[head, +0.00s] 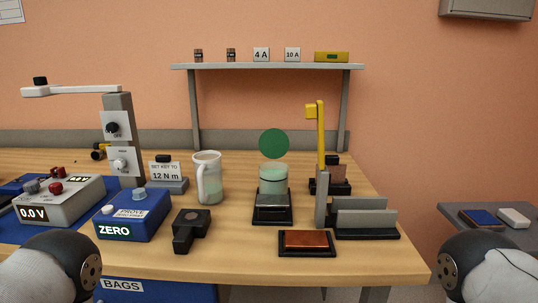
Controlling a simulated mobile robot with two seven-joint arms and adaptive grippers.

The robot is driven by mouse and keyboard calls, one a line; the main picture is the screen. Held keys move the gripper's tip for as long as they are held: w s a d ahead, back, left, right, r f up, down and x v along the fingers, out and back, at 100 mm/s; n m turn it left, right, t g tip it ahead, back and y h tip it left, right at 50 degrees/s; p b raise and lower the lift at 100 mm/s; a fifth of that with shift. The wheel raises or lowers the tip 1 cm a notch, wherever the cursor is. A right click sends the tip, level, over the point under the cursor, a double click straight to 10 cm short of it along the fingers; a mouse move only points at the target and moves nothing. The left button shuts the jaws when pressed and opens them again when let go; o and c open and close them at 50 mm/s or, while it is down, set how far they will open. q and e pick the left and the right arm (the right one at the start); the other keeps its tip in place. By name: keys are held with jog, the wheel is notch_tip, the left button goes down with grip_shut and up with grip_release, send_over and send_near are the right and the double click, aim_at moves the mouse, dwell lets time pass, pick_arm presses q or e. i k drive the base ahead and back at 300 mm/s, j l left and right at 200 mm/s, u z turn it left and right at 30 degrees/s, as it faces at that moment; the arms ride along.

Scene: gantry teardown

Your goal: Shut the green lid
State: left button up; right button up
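The green lid (274,143) is a round disc standing up on edge, its flat face toward me. It is above and behind the mouth of a clear jar (273,188), so the jar's top is open. The jar has pale green contents and stands on a black base (272,214) near the middle of the table. Any hinge between lid and jar is too small to make out. Only rounded links of my arms show, at the lower left and lower right corners. Neither gripper is in view.
A white mug (207,178) stands left of the jar, with a black block (191,231) in front of it. A copper plate (306,241) lies front right. A grey slotted holder (364,224) and yellow lever (320,135) stand right. A shelf (268,66) spans the back.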

aim_at(273, 143)
jog(key=i+l+u, duration=0.15)
jog(key=l, duration=0.15)
jog(key=i+l+u, duration=0.3)
jog(key=l, duration=0.3)
jog(key=l+u, duration=0.15)
jog(key=l, duration=0.15)
jog(key=i, duration=0.05)
